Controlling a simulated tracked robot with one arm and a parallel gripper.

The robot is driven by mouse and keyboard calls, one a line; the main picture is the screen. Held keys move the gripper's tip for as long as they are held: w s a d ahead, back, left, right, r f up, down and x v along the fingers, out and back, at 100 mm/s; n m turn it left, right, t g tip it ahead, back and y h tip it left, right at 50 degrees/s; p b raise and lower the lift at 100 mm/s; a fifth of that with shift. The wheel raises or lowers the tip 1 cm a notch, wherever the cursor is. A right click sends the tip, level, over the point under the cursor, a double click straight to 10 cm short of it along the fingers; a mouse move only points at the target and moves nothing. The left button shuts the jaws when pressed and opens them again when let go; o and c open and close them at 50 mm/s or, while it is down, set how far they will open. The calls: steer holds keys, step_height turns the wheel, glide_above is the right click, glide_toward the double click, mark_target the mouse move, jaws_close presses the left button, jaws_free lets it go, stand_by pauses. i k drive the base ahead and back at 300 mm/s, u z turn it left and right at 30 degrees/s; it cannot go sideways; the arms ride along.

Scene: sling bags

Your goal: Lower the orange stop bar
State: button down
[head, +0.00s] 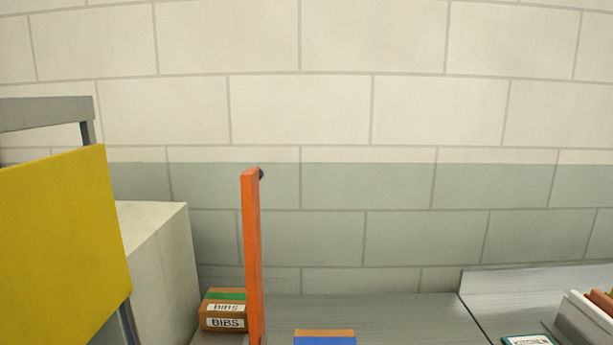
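The orange stop bar (252,258) stands upright, left of the middle in the head view. It is a narrow flat bar with a small dark knob (261,174) at its top right. Its lower end runs down to the bottom edge of the picture, so its foot is hard to make out. My gripper does not show in this view, and nothing is seen touching the bar.
A brown box labelled BIBS (224,311) sits just left of the bar. A blue and brown box (325,337) lies to its right on the grey surface (385,315). A yellow panel (62,245) and pale block (160,262) fill the left. A white bin (585,318) stands far right.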

mark_target(250, 179)
steer(key=z, duration=0.1)
steer(key=i, duration=1)
steer(key=u, duration=0.05)
